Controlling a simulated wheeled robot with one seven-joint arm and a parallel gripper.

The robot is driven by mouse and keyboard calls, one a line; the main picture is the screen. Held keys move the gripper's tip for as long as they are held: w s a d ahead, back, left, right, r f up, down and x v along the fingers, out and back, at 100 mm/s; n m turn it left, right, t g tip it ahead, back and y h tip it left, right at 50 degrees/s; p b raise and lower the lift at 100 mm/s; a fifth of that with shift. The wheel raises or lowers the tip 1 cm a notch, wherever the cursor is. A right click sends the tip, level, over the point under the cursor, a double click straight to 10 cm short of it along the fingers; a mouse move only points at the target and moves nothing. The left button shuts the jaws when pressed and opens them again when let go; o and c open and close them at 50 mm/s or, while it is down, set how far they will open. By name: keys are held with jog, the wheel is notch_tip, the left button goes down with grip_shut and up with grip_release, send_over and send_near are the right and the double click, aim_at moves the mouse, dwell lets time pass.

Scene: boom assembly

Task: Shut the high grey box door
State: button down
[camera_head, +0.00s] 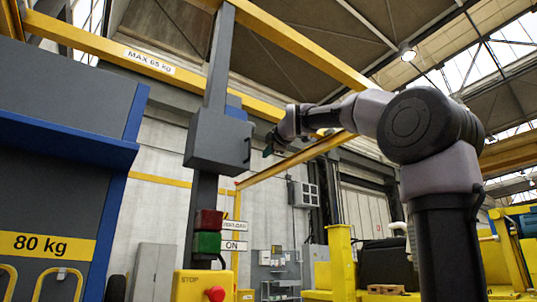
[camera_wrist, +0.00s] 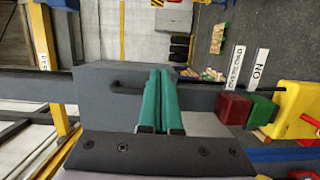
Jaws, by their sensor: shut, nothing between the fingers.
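The high grey box (camera_head: 215,140) is mounted on a dark grey post, up high left of centre in the head view. A small dark handle shows at the right edge of its front. In the wrist view the box's grey face (camera_wrist: 100,72) fills the middle left, with the dark handle (camera_wrist: 125,88) just left of my fingers. My gripper (camera_head: 269,149) is just right of the box. In the wrist view its green fingers (camera_wrist: 160,75) are together, with nothing between them, and hide part of the box. I cannot tell whether they touch it, or how far the door stands open.
The dark post (camera_head: 204,215) carries red (camera_head: 208,221) and green (camera_head: 206,242) blocks beside OVERLOAD and ON signs. A yellow stop-button box (camera_head: 200,285) stands below. A yellow beam (camera_head: 300,160) runs behind my gripper. A grey-blue cabinet marked 80 kg (camera_head: 60,180) stands at left.

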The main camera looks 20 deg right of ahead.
jog(key=s+d, duration=0.2)
jog(key=d, duration=0.7)
jog(key=shift+s+d, duration=0.4)
jog(key=s+a+f+m+g, duration=0.3)
jog(key=s+f+m, duration=0.4)
jog(key=f, duration=0.9)
jog(key=s+a+f+m+g, duration=0.3)
jog(key=s+f+m, duration=0.5)
jog(key=f, duration=0.9)
jog(key=s+a+f+m+g, duration=0.4)
jog(key=s+f+m, duration=0.3)
jog(key=f, duration=1)
jog(key=shift+s+m+g, duration=0.4)
jog(key=shift+m, duration=0.2)
